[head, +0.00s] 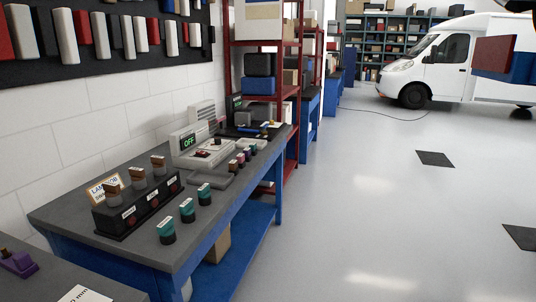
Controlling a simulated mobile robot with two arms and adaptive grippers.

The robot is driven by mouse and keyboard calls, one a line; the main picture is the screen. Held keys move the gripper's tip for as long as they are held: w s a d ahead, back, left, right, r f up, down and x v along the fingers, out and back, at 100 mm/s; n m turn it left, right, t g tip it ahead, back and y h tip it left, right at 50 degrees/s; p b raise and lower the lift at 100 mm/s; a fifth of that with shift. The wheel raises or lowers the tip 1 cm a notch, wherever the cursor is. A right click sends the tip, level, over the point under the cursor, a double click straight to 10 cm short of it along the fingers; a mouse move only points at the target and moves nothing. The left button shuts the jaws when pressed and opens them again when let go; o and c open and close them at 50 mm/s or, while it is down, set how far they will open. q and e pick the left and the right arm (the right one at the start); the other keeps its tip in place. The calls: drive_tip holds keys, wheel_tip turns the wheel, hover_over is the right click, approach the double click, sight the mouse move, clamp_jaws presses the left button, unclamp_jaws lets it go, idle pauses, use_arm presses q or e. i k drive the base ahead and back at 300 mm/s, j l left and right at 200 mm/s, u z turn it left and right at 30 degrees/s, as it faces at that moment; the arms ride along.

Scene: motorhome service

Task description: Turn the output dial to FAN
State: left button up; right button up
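A light grey control unit (183,158) stands on the workbench against the wall. Its small dark display (188,141) reads OFF in green letters. Small red and dark parts (203,154) lie low in front of the display; I cannot tell which one is the output dial, and no FAN label is readable from here. A second grey unit (232,113) with a dark display (237,101) stands farther along the bench.
A black box (140,208) with several brown-topped knobs stands on the near bench top (75,205). Several teal-topped knobs (187,209) stand along the bench front. A red rack (298,100) stands beyond.

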sight(217, 140)
drive_tip(key=i+u, duration=0.4)
drive_tip(key=i+l+u, duration=0.2)
drive_tip(key=u, duration=0.15)
drive_tip(key=i+l+u, duration=0.15)
drive_tip(key=u, duration=0.3)
drive_tip(key=i+l+u, duration=0.1)
drive_tip(key=l+u, duration=0.3)
drive_tip(key=i+l+u, duration=0.1)
drive_tip(key=l+u, duration=0.75)
drive_tip(key=j, duration=0.05)
